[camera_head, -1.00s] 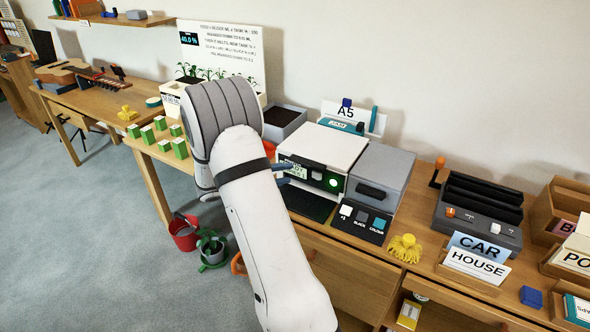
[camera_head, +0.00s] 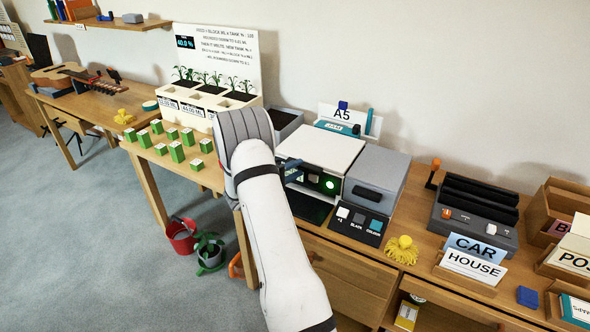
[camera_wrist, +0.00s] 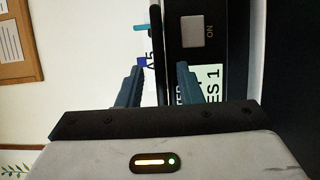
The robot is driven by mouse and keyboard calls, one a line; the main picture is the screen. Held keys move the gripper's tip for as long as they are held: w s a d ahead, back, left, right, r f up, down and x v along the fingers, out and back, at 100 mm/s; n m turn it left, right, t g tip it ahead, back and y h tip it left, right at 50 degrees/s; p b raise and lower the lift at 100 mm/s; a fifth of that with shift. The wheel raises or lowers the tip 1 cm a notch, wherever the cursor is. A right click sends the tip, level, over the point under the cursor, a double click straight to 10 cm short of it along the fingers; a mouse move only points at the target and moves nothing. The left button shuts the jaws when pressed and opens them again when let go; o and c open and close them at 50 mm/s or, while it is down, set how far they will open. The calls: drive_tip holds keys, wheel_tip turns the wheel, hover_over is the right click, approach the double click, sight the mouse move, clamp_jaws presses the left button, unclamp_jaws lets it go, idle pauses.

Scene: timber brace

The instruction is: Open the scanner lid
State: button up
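The scanner is a white-topped machine (camera_head: 320,150) on the wooden bench in the head view, with its lid lying flat and shut. Its dark front panel has a lit green button (camera_head: 329,184). In the wrist view the panel appears turned sideways, with an ON button (camera_wrist: 191,31) and a display (camera_wrist: 213,80). My gripper (camera_wrist: 159,78) has its two blue fingers apart, with nothing visibly clamped. The lid's front edge appears edge-on between and beyond the fingers; I cannot tell whether they touch it. In the head view the gripper (camera_head: 293,171) is at the scanner's front left, mostly hidden by my arm.
A grey box (camera_head: 378,178) stands against the scanner's right side, with a button pad (camera_head: 359,223) in front. An A5 sign (camera_head: 342,115) stands behind. A planter (camera_head: 208,98) and several green blocks (camera_head: 177,152) are left. A yellow object (camera_head: 402,250) lies right.

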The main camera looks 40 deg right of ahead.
drive_tip(key=shift+c, duration=0.2)
clamp_jaws()
idle(0.5)
